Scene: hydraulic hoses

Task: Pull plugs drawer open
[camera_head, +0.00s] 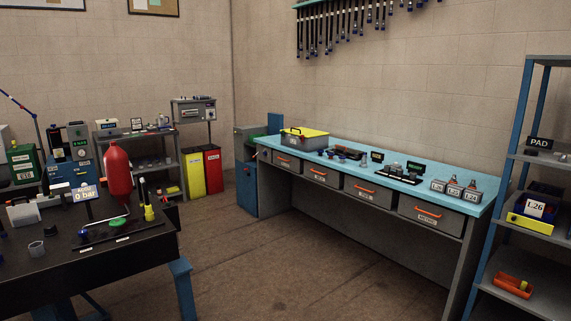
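A long workbench with a blue top (345,153) stands along the right wall. A row of several grey drawers with orange handles sits under its top, and all look closed. The leftmost drawer (294,171) is near the bench's far end. The second drawer (332,183) and third drawer (350,192) follow to the right. The rightmost drawer (450,220) has a label that seems to read METRIC. The other labels are too small to read surely, so I cannot tell which drawer is the plugs one. Neither of my grippers is in view.
The brown floor (290,265) before the bench is clear. A black table (110,255) with a red cylinder (117,170) stands at the left. A blue-posted shelf (550,170) stands at the right. A yellow-lidded box (304,136) sits on the bench. Yellow and red bins (212,170) stand at the back.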

